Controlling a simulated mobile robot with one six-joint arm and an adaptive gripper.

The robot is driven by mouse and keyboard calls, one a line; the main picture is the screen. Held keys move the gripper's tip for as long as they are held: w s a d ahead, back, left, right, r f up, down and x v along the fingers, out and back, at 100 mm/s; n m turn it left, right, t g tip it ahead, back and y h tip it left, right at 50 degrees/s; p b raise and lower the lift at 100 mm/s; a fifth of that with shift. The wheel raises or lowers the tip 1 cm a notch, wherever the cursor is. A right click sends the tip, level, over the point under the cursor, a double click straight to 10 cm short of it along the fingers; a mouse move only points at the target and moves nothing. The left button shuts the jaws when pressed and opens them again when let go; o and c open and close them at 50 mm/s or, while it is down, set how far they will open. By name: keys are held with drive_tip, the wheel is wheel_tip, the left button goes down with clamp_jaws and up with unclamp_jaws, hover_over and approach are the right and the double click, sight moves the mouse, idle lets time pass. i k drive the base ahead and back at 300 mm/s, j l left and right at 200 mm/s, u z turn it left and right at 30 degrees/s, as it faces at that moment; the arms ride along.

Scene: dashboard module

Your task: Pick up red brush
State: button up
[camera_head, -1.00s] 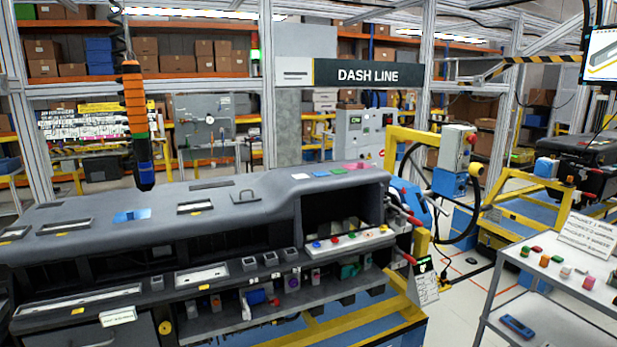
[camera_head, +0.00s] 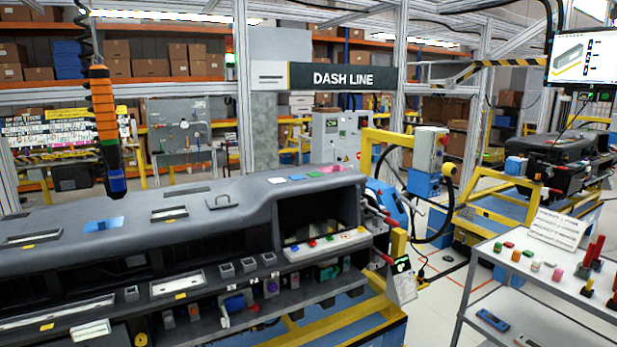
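Two or more red upright pieces with dark lower parts stand on the top shelf of the grey cart at the right. One red upright piece (camera_head: 597,249) is near the cart's back, and another (camera_head: 614,287) is cut by the right picture edge. They could be brushes, but they are too small to be sure. My gripper is not in view.
The cart's top shelf (camera_head: 570,292) also holds small green, orange, white and pink pieces and a white sign (camera_head: 557,228). A blue device (camera_head: 492,320) lies on its lower shelf. The dashboard module (camera_head: 240,215) fills the left. Floor shows between module and cart.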

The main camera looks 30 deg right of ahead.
sight(592, 246)
drive_tip(key=k+j+z, duration=0.1)
drive_tip(key=z, duration=2.4)
drive_tip(key=u, duration=0.35)
drive_tip(key=i+l+u, duration=0.4)
drive_tip(key=i, duration=0.5)
drive_tip(key=i+l+u, duration=0.4)
drive_tip(key=i+l, duration=0.4)
drive_tip(key=l, duration=0.1)
